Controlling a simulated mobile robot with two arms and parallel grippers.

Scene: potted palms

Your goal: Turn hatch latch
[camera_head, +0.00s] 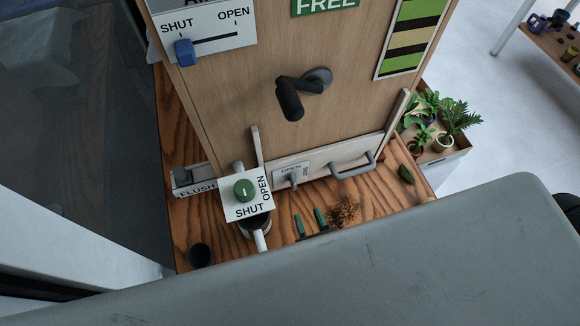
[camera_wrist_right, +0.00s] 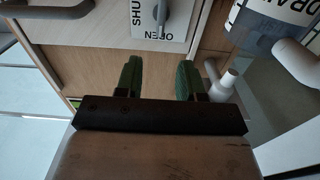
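The hatch latch (camera_head: 292,178) is a small grey lever on a white plate marked OPEN and SHUT, low on the wooden panel. In the right wrist view the lever (camera_wrist_right: 163,14) lies across the top of the frame, its length toward the OPEN label; its pivot is not clear. The pale hatch (camera_head: 325,160) carries the plate and a grey bar handle (camera_head: 352,168). My right gripper (camera_head: 310,222) has two green fingertips, spread apart and empty, in front of and below the latch. The fingers (camera_wrist_right: 158,78) also show apart in the right wrist view. My left gripper is out of view.
A dark cup (camera_head: 200,255) stands at the left. A black door handle (camera_head: 290,98) juts out above. Potted plants (camera_head: 440,125) sit at the right.

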